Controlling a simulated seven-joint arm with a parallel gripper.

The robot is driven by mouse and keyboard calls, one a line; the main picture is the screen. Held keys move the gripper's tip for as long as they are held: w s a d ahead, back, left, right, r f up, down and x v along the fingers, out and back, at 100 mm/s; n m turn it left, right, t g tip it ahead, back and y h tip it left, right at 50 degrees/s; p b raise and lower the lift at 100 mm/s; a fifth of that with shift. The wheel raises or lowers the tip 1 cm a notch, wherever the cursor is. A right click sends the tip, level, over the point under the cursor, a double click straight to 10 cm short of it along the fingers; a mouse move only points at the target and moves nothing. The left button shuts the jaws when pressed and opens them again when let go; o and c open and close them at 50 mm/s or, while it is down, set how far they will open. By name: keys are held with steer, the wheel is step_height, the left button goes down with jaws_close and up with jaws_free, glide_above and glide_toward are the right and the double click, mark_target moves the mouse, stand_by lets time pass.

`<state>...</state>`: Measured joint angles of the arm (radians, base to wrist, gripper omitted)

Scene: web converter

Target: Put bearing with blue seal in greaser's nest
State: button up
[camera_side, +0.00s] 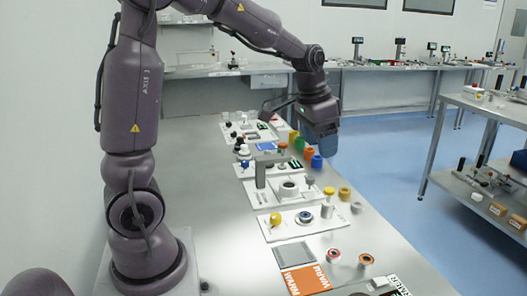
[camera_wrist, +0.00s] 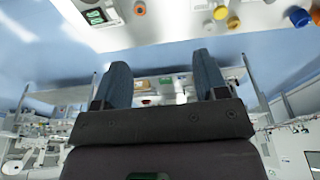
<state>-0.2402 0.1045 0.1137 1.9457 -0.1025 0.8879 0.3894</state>
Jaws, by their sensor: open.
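A bearing with a blue ring (camera_side: 304,217) lies on a white plate in the middle of the bench, just right of a yellow knob, in the side view. Behind it, a white fixture with a grey upright (camera_side: 261,172) and a round ring-shaped seat (camera_side: 288,189) may be the greaser; I cannot tell for sure. My gripper (camera_side: 322,133) is raised above the bench's right edge, behind and above both. In the wrist view, its two blue-grey fingers (camera_wrist: 162,62) stand wide apart with nothing between them. I cannot pick out the blue bearing in the wrist view.
A red-ringed bearing (camera_side: 334,255) and an orange-ringed one (camera_side: 366,259) stand near the front. Colored cups, including a blue one (camera_side: 316,161), line the right edge. An orange "WARM" mat (camera_side: 304,280) lies in front. The bench's left side is bare.

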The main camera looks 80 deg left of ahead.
steer(key=s+d+r+t, duration=0.1)
steer(key=s+d+r, duration=0.1)
steer(key=s+d, duration=0.3)
steer(key=s+d+r+t, duration=0.2)
steer(key=s+d, duration=0.4)
steer(key=s, duration=0.4)
steer(key=shift+s+d+r, duration=0.25)
steer(key=shift+s+d, duration=0.05)
steer(key=shift+s, duration=0.1)
stand_by(0.9)
